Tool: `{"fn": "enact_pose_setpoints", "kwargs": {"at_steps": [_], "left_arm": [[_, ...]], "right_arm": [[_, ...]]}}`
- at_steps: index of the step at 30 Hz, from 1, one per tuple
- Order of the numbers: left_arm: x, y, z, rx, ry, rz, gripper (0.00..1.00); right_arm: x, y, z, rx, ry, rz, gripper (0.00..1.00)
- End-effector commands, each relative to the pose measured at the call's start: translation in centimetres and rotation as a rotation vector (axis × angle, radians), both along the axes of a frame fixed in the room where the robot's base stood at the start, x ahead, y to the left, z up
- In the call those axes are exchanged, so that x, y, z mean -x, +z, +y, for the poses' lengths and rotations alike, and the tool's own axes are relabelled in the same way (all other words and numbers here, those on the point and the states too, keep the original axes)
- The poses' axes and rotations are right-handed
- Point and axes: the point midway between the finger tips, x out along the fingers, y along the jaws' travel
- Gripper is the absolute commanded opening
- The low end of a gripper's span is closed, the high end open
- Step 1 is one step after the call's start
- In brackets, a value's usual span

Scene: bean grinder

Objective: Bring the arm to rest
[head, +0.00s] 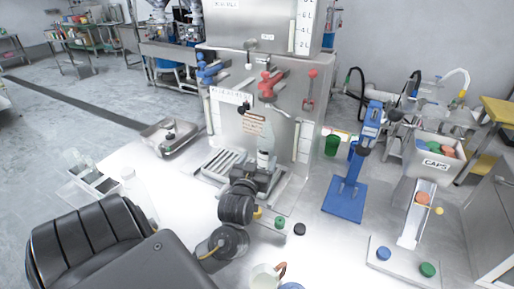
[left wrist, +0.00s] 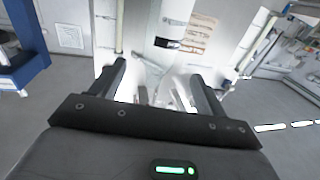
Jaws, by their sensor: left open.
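My left arm comes in from the lower left of the head view. Its gripper (head: 264,174) is at the front of the steel machine (head: 285,110), low over the drain grate (head: 222,165). A clear bottle (head: 265,157) stands upright just beyond the gripper, under the machine's spout. In the left wrist view the two black fingers of the gripper (left wrist: 160,78) are spread apart. A pale, glassy shape (left wrist: 150,75) shows between and beyond them; I cannot tell whether they touch it. My right gripper is not in view.
A blue press stand (head: 345,195) is to the right. A clear bottle (head: 135,190) stands left beside my arm. A caps bin (head: 436,160) is far right.

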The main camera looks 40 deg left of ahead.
Motion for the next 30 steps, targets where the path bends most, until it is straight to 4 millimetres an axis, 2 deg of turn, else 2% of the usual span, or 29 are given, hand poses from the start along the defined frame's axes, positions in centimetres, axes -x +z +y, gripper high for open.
{"fn": "enact_pose_setpoints", "kwargs": {"at_steps": [5,21,23,30], "left_arm": [[0.6,0.1,-0.3,0.0,0.001,-0.001,0.75],[0.5,0.2,-0.3,-0.001,0.001,-0.002,0.75],[0.5,0.7,-0.3,-0.001,0.001,-0.002,0.75],[0.5,4.8,-0.3,-0.001,0.001,-0.002,0.75]], "right_arm": [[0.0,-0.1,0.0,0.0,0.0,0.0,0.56],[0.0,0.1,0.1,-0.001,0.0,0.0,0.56],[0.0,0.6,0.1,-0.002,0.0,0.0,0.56],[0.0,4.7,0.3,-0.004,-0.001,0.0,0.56]]}}
